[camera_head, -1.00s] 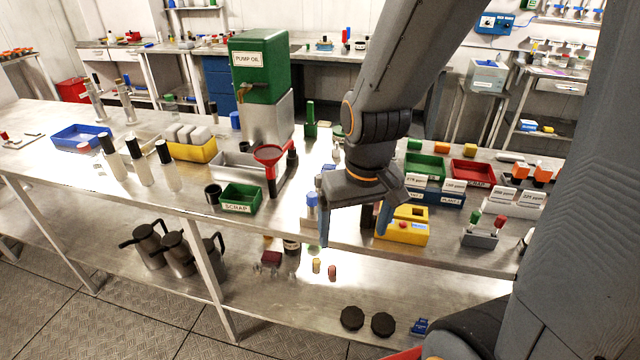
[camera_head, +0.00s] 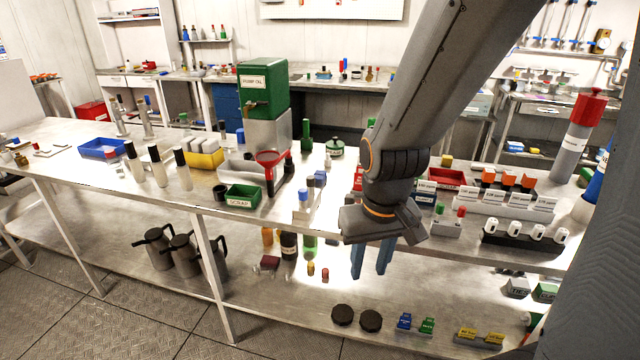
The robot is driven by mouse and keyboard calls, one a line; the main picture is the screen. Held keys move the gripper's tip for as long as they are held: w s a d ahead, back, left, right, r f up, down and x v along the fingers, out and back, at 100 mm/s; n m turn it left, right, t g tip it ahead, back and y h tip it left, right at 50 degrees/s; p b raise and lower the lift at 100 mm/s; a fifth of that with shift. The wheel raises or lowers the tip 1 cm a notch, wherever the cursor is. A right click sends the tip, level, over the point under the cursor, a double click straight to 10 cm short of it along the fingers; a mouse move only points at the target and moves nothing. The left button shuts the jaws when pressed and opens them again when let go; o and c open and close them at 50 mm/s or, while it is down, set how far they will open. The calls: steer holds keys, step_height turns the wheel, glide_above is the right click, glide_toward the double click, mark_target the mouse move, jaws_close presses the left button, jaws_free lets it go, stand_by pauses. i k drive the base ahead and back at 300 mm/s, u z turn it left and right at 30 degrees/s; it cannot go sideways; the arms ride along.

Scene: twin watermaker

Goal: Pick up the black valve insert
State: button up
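I cannot tell for certain which thing is the black valve insert. A small black cup-shaped piece (camera_head: 219,192) stands on the bench beside the green scrap bin (camera_head: 243,196). Two black round pieces lie side by side on the lower shelf, a left one (camera_head: 342,315) and a right one (camera_head: 371,321). My gripper (camera_head: 371,277) points down in front of the bench's front edge, above and apart from the round pieces. Its two blue fingers stand apart with a gap and nothing visible between them.
The bench top (camera_head: 330,205) carries a red funnel (camera_head: 270,158), a pump oil tank (camera_head: 263,88) and a black rack of white pieces (camera_head: 522,240). On the lower shelf are metal jugs (camera_head: 183,256), bottles, and small blue, green and yellow blocks. Bare shelf surrounds the round pieces.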

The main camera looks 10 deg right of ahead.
mark_target(310, 179)
steer(key=z, duration=0.2)
steer(key=i, duration=1.15)
steer(key=u, duration=0.5)
